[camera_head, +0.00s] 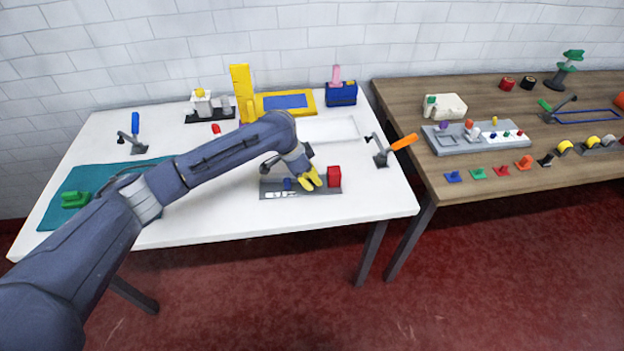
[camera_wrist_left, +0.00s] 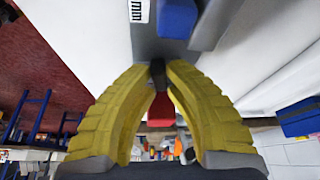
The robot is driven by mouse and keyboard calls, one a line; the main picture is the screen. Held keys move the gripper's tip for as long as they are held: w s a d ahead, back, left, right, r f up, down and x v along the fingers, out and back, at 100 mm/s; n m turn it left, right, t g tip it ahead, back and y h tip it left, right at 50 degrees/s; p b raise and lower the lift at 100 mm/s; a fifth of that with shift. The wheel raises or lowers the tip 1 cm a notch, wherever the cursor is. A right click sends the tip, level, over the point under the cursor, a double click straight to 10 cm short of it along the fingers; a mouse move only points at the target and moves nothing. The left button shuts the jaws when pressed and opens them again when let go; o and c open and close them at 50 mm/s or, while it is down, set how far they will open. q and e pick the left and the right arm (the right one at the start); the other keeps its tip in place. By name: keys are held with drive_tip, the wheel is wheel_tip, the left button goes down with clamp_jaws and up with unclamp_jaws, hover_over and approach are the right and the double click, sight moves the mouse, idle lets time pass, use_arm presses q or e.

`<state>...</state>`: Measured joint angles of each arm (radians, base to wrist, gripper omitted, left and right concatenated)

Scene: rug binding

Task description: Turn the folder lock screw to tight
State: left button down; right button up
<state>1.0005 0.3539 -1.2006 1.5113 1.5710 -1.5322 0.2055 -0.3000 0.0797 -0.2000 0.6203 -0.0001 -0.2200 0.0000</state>
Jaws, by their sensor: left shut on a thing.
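My left gripper (camera_head: 311,181) is over a grey plate (camera_head: 325,191) on the white table. In the left wrist view its yellow fingers (camera_wrist_left: 158,66) are closed around a small black piece, seemingly the lock screw (camera_wrist_left: 157,76). The fingers hide most of it, and how far it is turned cannot be told. A blue block (camera_head: 287,184) stands on the plate just left of the fingers and also shows in the left wrist view (camera_wrist_left: 177,18). A red block (camera_head: 333,176) stands right of the fingers. My right gripper is not in view.
A toggle clamp with an orange handle (camera_head: 403,142) stands to the right, another with a blue handle (camera_head: 135,123) to the left. A green block (camera_head: 75,199) lies on a teal mat (camera_head: 105,184). A white tray (camera_head: 330,130) is behind my gripper. The front strip of table is clear.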

sight(297, 187)
use_arm(q)
drive_tip(key=shift+m+g, duration=0.5)
drive_tip(key=shift+m, duration=0.7)
drive_tip(key=c, duration=1.7)
unclamp_jaws()
drive_tip(key=v, duration=1.2)
